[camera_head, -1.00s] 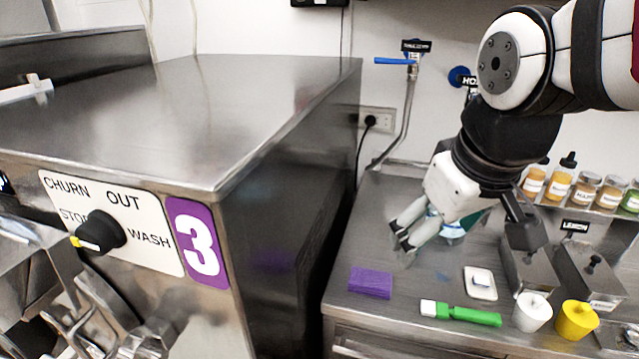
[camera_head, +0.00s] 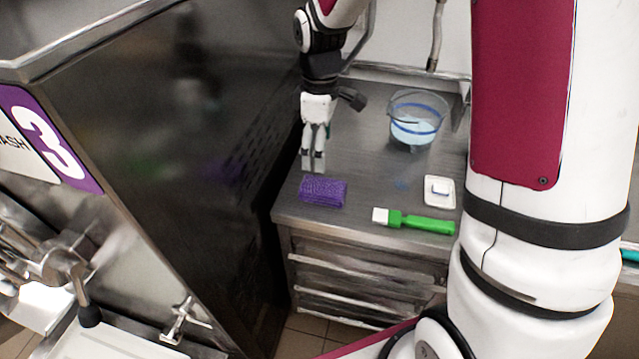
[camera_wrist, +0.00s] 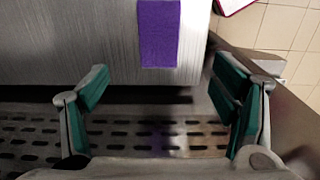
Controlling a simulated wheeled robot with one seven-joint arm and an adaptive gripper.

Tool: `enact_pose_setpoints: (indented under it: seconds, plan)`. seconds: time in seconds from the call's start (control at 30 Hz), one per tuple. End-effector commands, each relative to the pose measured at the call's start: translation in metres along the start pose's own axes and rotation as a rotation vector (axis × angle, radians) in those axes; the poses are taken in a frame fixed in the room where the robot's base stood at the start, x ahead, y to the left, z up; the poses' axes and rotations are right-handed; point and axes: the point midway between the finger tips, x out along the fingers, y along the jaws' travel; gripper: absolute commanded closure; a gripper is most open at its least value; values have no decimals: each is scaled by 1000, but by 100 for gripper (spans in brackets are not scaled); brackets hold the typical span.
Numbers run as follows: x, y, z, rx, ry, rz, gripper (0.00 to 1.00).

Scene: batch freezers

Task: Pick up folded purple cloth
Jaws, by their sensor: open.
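The folded purple cloth (camera_head: 323,191) lies flat on the steel counter near its front left corner, in the head view. In the wrist view the cloth (camera_wrist: 159,33) is at the top middle, beyond the fingertips and between their lines. My gripper (camera_head: 313,166) is above the counter, just behind the cloth in the head view, with fingers pointing down. In the wrist view my gripper (camera_wrist: 165,88) has its two teal-padded fingers spread wide, with nothing between them. It does not touch the cloth.
The steel freezer marked 3 (camera_head: 200,130) stands close on the left. On the counter (camera_head: 365,160) are a green-handled brush (camera_head: 420,222), a small white dish (camera_head: 440,192) and a clear bucket with blue bands (camera_head: 416,120). The counter's front edge is near the cloth.

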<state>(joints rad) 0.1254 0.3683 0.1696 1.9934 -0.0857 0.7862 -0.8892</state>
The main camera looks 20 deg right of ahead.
Motion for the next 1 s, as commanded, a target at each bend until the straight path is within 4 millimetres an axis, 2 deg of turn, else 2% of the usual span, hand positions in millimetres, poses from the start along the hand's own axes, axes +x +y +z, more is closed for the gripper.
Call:
enact_pose_setpoints:
  seconds: [0.1,0.3,0.57,0.83,1.0]
  plan:
    - [24,-2,1,0,-4,-5,20]
    - [58,-2,1,2,-3,-4,20]
    - [76,-1,2,3,-1,-1,20]
    - [111,0,8,2,-2,-3,20]
    - [123,1,8,3,0,0,20]
